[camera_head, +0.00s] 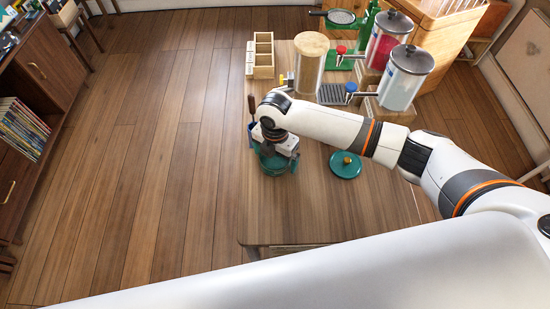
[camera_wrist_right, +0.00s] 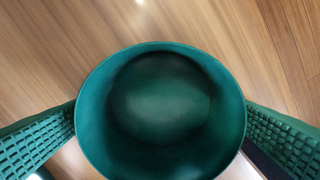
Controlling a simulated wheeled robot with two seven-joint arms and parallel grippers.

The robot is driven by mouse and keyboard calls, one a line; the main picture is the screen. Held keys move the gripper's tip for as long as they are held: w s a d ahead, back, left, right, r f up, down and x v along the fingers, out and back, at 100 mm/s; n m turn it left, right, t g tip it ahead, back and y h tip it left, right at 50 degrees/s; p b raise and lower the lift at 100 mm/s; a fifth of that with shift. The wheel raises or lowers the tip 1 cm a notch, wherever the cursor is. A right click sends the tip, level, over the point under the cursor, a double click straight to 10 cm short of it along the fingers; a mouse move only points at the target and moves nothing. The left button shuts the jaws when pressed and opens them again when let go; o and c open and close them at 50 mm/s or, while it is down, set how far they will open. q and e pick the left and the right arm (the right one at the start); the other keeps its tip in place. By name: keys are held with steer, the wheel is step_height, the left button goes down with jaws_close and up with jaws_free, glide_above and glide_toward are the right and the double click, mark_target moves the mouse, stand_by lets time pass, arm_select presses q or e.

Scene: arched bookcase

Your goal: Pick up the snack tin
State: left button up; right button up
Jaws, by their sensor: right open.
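The snack tin is a round green tin, open at the top, seen from above in the right wrist view (camera_wrist_right: 160,105). Its inside is dark and looks empty. My right gripper (camera_wrist_right: 160,140) is open, with a green ridged finger on each side of the tin. The left finger is at or very near the wall; contact is unclear. In the head view the right gripper (camera_head: 277,158) is low over the table's left part and hides most of the tin. A green round lid (camera_head: 344,168) with a gold knob lies to its right. My left gripper is not in view.
The wooden table (camera_head: 300,215) is clear toward its front. Behind the gripper stand a wood-topped canister (camera_head: 309,68), a small wooden compartment box (camera_head: 262,58) and two lidded dispensers (camera_head: 404,80). A brown-handled item (camera_head: 251,106) stands close to the gripper's left.

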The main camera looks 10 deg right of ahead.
mark_target(275, 162)
steer(key=shift+c, duration=0.3)
steer(key=c, duration=0.9)
steer(key=shift+c, duration=0.2)
step_height(275, 162, up, 10)
steer(key=s+d+r+m, duration=0.4)
steer(key=s+m, duration=0.1)
steer(key=m, duration=0.8)
steer(key=s+d+r+m, duration=0.4)
steer(key=s+d+m, duration=0.1)
steer(key=m, duration=0.9)
steer(key=shift+s+r, duration=0.15)
steer(key=shift+s, duration=0.35)
